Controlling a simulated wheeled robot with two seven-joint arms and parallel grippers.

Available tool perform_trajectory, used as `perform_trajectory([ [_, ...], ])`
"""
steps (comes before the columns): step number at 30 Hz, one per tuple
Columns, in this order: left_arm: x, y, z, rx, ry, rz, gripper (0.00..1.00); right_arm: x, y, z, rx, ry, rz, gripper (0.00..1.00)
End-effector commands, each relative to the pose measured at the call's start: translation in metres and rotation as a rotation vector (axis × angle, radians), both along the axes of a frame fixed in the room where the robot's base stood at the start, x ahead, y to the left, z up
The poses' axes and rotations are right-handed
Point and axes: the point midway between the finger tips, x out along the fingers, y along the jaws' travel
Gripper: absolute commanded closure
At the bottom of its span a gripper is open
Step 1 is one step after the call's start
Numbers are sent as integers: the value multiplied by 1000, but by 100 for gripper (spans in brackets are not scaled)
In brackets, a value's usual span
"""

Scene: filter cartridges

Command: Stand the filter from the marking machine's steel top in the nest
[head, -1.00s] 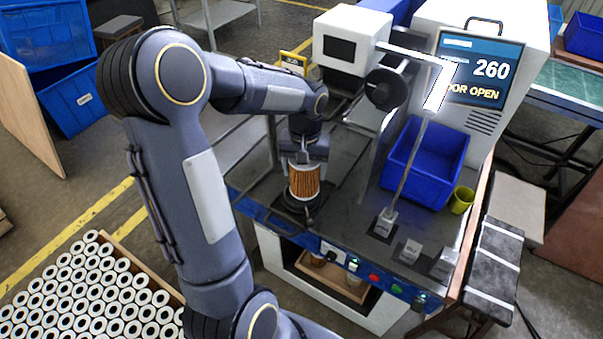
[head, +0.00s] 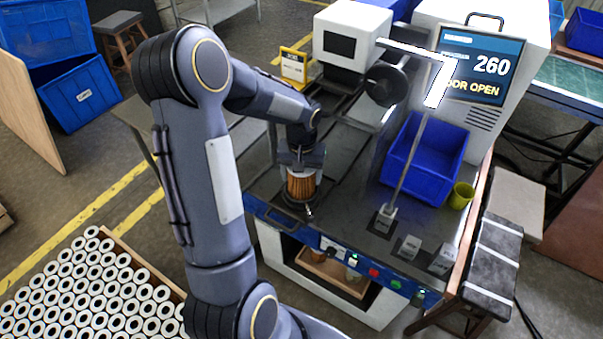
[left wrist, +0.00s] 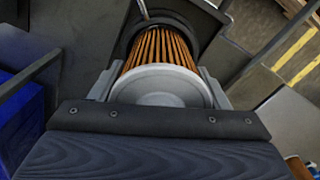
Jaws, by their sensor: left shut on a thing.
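The filter (head: 301,188) is a cylinder with orange-brown pleats. It stands upright at the front left of the marking machine's steel top. My left gripper (head: 301,172) is over it from above, shut on its upper end. In the left wrist view, the filter (left wrist: 160,48) has a pale grey end cap between the two fingers of the gripper (left wrist: 160,88). The dark round nest (head: 293,211) is around or just under the filter's lower end. The ring of the nest (left wrist: 127,40) shows there too. I cannot tell whether the filter touches the nest's floor. My right gripper is not in view.
A blue bin (head: 425,160) and a small yellow cup (head: 461,196) stand on the right of the steel top (head: 345,215). A lamp post rises between nest and bin. The marking head (head: 350,40) is behind. The screen (head: 482,65) reads "DOOR OPEN".

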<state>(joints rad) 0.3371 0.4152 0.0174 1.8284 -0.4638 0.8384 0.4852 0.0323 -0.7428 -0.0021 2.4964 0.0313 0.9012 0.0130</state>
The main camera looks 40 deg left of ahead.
Motion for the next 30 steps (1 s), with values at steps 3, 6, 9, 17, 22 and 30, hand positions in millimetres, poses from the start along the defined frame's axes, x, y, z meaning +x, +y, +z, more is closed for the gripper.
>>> perform_trajectory([
  [3, 0, 0, 0, 0, 0, 0, 19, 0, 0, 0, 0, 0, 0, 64],
  [6, 0, 0, 0, 0, 0, 0, 9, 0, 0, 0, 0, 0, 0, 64],
  [9, 0, 0, 0, 0, 0, 0, 9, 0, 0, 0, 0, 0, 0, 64],
  [17, 0, 0, 9, 0, 0, -1, 9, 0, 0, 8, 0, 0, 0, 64],
  [22, 1, 0, 34, 2, -7, 0, 9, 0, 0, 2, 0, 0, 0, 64],
  [30, 1, 0, 93, 1, -6, -1, 9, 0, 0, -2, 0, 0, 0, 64],
])
